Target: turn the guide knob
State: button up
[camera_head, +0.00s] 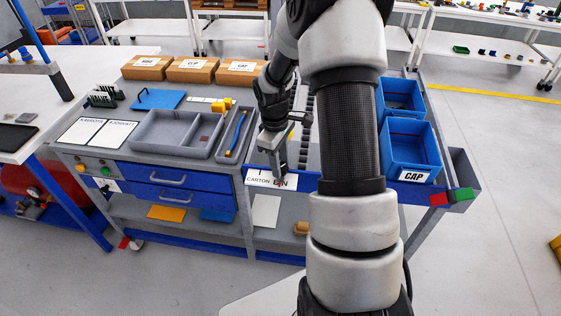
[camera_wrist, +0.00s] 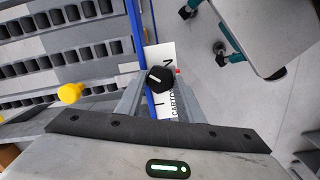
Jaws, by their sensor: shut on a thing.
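The guide knob (camera_wrist: 160,79) is black and round with a white pointer line, seen in the wrist view in front of a white label with CARTON lettering. My gripper (camera_wrist: 159,88) has its two grey fingers on either side of the knob and is shut on it. In the head view my gripper (camera_head: 280,170) points down at the front edge of the workbench, by the white label (camera_head: 262,179). The knob cannot be made out clearly there, as my fingers cover it.
A grey tray (camera_head: 165,141) is left of my gripper. Blue bins (camera_head: 412,166) stand right of my arm. My arm hides the middle of the bench.

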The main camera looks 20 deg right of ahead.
jog(key=shift+n, duration=0.6)
jog(key=o, duration=1)
jog(key=shift+o, duration=0.2)
notch_tip(320, 180, up, 18)
jog(key=a, duration=0.1)
jog(key=shift+a+f+p, duration=0.25)
jog(key=shift+a+p, duration=0.05)
jog(key=shift+p, duration=0.1)
